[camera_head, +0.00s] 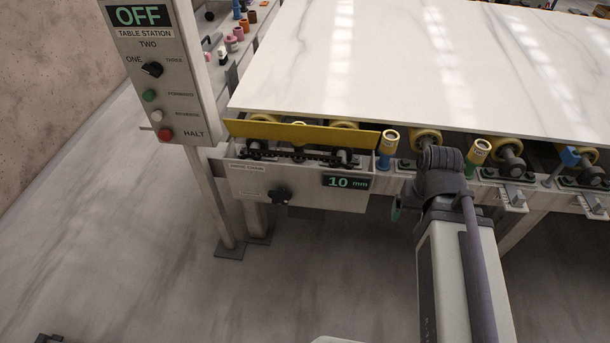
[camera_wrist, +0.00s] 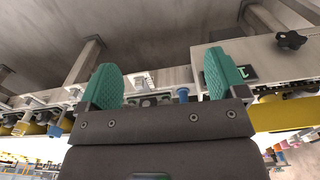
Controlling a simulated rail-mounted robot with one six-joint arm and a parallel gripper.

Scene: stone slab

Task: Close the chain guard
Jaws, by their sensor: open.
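The chain guard is a long yellow plate (camera_head: 300,133) along the top of the grey drive housing (camera_head: 245,185), at the slab's near left corner. The dark chain (camera_head: 300,155) and its sprockets show uncovered just below the plate. In the wrist view, the yellow plate (camera_wrist: 285,114) is at the right, beyond the right finger. My gripper (camera_wrist: 163,82) is open and empty, its two green fingers wide apart. In the head view it is mostly hidden behind my arm, with a bit of green showing right of the housing. It is apart from the guard.
A control post (camera_head: 158,70) with an OFF display, knob and buttons stands left of the housing. The housing front has a black knob (camera_head: 279,195) and a 10 mm display (camera_head: 347,182). A marble slab (camera_head: 430,60) lies on yellow rollers. Floor in front is mostly clear.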

